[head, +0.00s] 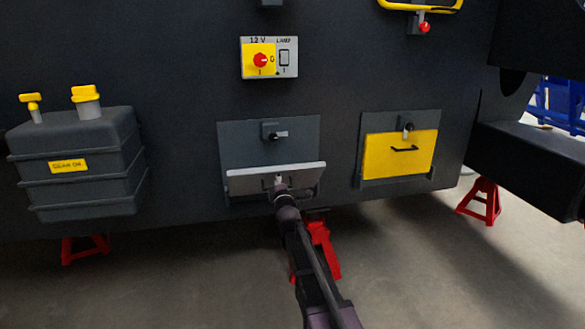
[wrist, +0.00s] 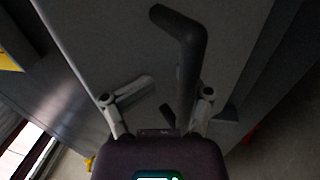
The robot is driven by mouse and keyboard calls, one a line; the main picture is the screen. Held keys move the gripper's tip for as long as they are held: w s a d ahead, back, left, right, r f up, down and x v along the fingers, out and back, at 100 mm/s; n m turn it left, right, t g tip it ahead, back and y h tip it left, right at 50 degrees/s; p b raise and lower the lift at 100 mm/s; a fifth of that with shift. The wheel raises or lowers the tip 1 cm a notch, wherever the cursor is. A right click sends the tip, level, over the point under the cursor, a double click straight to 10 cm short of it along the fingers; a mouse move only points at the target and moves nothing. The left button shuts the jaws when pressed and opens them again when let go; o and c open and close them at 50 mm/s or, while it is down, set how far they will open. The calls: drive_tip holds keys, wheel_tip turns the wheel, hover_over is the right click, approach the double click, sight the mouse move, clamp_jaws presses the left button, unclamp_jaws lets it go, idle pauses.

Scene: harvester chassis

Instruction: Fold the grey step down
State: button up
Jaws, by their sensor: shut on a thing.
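The grey step (head: 250,182) is a light grey plate at the bottom of a dark grey recessed panel (head: 240,150) on the chassis. It sticks out from the panel, tilted, and I see its face at a shallow angle. My gripper (head: 279,186) is at the middle of the step. In the wrist view, the step's grey surface (wrist: 110,50) fills the upper middle, with a dark bent handle (wrist: 188,65) on it. My gripper (wrist: 165,108) is shut on this handle, its two fingers on either side. The exact contact is dark and partly hidden.
A latch (head: 272,132) sits on the panel above the step. A yellow flap (head: 385,155) is to the right, a gear oil tank (head: 80,160) to the left, and a switch box (head: 270,57) above. Red stands (head: 482,200) support the chassis.

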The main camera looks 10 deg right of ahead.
drive_tip(key=w+r+p, duration=0.1)
drive_tip(key=w, duration=0.1)
drive_tip(key=w+r+p, duration=0.1)
drive_tip(key=w, duration=0.1)
drive_tip(key=w+r+p, duration=0.1)
drive_tip(key=w+r, duration=0.1)
drive_tip(key=shift+r, duration=0.1)
drive_tip(key=s+f+b, duration=0.2)
drive_tip(key=s+f, duration=0.1)
drive_tip(key=s, duration=1)
drive_tip(key=s+r+m+g+p, duration=1.2)
drive_tip(key=s+p, duration=0.5)
drive_tip(key=p, duration=1.4)
drive_tip(key=shift+r+g, duration=0.25)
drive_tip(key=shift+g, duration=0.45)
